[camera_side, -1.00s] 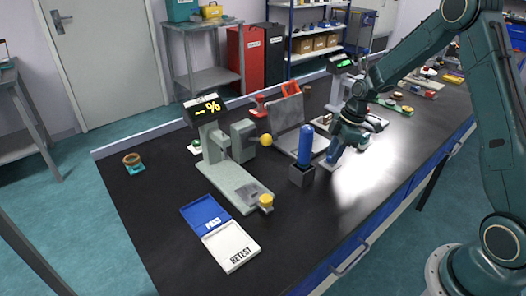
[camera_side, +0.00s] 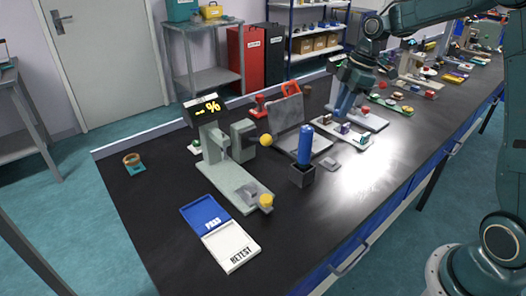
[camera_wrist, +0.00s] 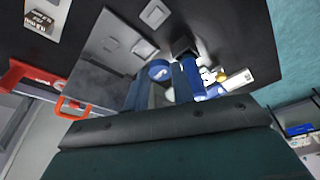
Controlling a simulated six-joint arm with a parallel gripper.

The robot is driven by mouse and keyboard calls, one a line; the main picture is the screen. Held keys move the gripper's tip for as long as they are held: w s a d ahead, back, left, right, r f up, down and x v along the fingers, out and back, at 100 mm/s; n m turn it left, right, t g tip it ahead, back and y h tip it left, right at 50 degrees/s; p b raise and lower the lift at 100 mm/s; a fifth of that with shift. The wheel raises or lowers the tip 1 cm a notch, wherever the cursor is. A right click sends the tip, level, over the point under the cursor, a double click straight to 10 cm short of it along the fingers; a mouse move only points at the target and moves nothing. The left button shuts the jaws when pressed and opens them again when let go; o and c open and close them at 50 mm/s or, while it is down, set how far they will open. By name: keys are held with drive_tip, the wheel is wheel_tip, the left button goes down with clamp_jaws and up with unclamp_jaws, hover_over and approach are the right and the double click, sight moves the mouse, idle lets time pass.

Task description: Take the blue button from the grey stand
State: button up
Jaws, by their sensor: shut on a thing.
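My gripper (camera_side: 345,104) is raised above the bench, clear of its surface, and points down. In the wrist view its two blue fingers (camera_wrist: 162,88) are shut on the blue button (camera_wrist: 158,70), whose round face shows between the fingertips. In the side view the button cannot be told apart from the blue fingers. The small, low grey stand (camera_side: 329,169) lies on the black bench, with nothing blue on it. It is to the left of and below my gripper in the side view.
A tall blue cylinder (camera_side: 304,146) stands in a dark square holder (camera_side: 302,176) left of the stand. Behind are an upright grey plate (camera_side: 290,112) and a display instrument (camera_side: 213,142). The blue and white PASS/RETEST tray (camera_side: 232,246) lies in front. The bench's front right is clear.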

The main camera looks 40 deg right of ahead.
drive_tip(key=shift+r, duration=2.2)
drive_tip(key=shift+a, duration=0.1)
